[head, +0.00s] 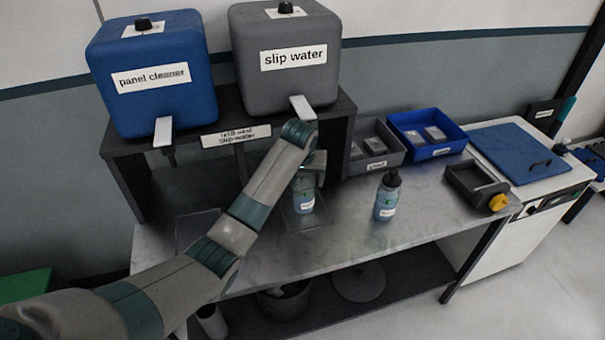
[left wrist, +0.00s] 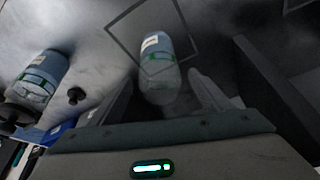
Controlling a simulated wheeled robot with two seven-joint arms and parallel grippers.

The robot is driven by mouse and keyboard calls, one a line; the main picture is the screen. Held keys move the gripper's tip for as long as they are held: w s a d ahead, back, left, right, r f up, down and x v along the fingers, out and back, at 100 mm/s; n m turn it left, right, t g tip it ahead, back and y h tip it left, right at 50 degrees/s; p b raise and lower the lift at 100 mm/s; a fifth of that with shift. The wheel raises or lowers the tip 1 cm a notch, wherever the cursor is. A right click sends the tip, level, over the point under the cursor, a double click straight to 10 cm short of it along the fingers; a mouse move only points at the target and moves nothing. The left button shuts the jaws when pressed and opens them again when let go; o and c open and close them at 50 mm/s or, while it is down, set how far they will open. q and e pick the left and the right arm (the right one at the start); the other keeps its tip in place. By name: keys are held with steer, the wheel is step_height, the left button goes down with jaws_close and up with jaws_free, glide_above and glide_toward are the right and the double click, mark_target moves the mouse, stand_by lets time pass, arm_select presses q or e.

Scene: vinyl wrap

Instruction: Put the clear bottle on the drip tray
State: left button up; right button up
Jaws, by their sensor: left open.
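The clear bottle (head: 304,199), with a white label and bluish contents, stands upright on the drip tray (head: 290,226) under the grey tank. In the left wrist view the bottle (left wrist: 158,72) stands inside the dark square outline of the tray (left wrist: 124,45). My left gripper (head: 313,168) is at the bottle's upper part and hides its top in the head view. Its fingers (left wrist: 160,98) are open, one on each side of the bottle; I cannot tell whether either touches it. My right gripper is not in view.
A similar dark-capped bottle (head: 386,199) stands to the right on the counter (head: 340,245). The blue panel cleaner tank (head: 155,95) and grey slip water tank (head: 285,85) sit on a dark shelf above. Grey (head: 378,163) and blue (head: 440,150) bins stand at the back right.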

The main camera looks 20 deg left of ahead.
arm_select(q)
steer(key=shift+b+v, duration=0.35)
steer(key=shift+v, duration=2.15)
